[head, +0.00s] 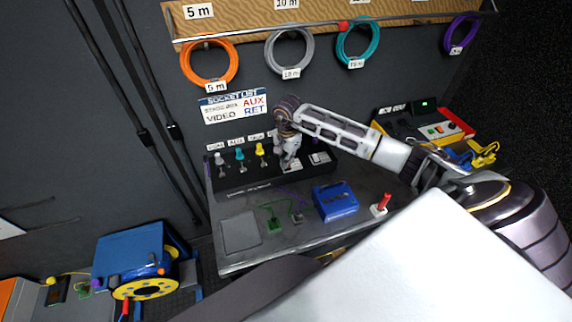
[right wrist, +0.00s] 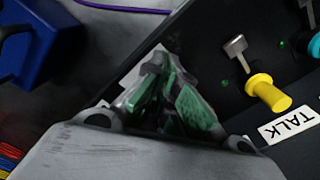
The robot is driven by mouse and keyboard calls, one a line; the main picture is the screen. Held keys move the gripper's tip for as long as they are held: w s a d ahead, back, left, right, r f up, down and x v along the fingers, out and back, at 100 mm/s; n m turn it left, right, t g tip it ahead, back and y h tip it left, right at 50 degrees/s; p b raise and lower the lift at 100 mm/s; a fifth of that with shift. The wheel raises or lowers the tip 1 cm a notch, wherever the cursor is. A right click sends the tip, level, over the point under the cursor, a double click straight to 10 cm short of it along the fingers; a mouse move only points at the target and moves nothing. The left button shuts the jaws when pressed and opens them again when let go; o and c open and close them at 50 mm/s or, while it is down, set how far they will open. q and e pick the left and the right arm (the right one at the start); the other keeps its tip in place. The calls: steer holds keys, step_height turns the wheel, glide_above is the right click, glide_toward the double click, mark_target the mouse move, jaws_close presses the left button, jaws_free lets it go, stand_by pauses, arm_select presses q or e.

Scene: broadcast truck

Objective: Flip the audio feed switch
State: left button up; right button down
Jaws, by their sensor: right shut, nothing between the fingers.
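My right gripper (head: 289,163) is at the front of the black socket panel (head: 230,178), over its middle, with the fingers together and empty. In the right wrist view its green-padded fingertips (right wrist: 168,88) are close in front of a pale plate that they mostly hide. A metal toggle lever (right wrist: 236,48) stands beside a yellow plug (right wrist: 267,92) labelled TALK, to the right of the fingers and apart from them. I cannot read any label naming the audio feed switch. My left gripper is not in view.
White, teal (head: 239,154) and yellow plugs line the panel's left part. A blue box (head: 335,201) and a red-handled lever (head: 383,203) stand on the grey counter (head: 262,258). Coiled cables hang above. A red-and-yellow unit (head: 440,128) is at right.

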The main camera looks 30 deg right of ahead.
steer(key=shift+f, duration=0.3)
stand_by(0.4)
steer(key=shift+r, duration=0.1)
steer(key=shift+r+p, duration=1.35)
steer(key=shift+r, duration=2.1)
steer(key=shift+f, duration=0.1)
